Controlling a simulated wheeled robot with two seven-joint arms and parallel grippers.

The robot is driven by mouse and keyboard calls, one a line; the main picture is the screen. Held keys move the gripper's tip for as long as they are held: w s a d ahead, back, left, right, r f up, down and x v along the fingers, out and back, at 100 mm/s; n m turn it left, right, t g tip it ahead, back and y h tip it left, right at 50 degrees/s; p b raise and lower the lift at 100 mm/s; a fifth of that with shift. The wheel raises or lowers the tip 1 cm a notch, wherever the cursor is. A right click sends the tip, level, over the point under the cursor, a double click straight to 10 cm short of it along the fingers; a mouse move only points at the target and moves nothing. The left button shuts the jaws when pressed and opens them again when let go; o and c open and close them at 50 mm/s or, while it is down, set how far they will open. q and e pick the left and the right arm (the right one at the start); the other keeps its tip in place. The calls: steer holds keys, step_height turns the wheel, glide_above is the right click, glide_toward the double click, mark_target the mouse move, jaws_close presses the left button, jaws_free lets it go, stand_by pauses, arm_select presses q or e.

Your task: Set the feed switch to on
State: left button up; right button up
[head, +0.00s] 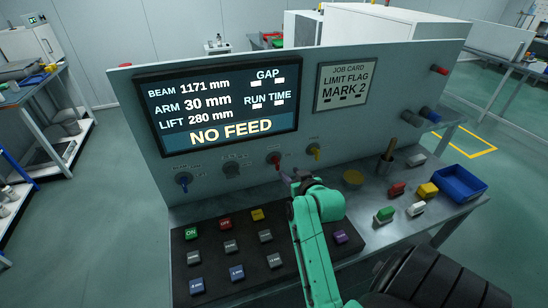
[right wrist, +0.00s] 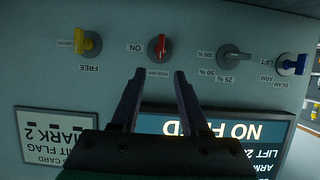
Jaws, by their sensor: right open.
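The feed switch is a red rotary knob (head: 274,158) on the upright panel, below the screen's right end. In the right wrist view, which is upside down, the red knob (right wrist: 159,46) has its bar roughly vertical, not turned toward the ON label (right wrist: 135,47) beside it. My right gripper (head: 290,177) is just below and right of the knob in the head view. In the wrist view its two dark fingers (right wrist: 158,74) are apart and empty, their tips short of the knob and roughly in line with it. My left gripper is not in view.
The screen (head: 220,110) reads NO FEED. A blue knob (head: 184,179), a grey knob (head: 231,168) and a yellow knob (head: 314,149) share the row. Below lies a dark button board (head: 205,255). A blue bin (head: 460,183) and loose blocks sit on the right.

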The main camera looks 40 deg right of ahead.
mark_target(278, 163)
steer(key=p+x, duration=0.1)
steer(key=x, duration=1)
steer(key=shift+w+d, duration=0.1)
steer(key=shift+w, duration=0.15)
steer(key=shift+w+f, duration=0.1)
steer(key=shift+w, duration=0.25)
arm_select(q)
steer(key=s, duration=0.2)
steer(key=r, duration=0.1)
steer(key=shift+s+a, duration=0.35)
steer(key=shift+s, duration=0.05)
arm_select(e)
steer(key=shift+d+f, duration=0.1)
jaws_close()
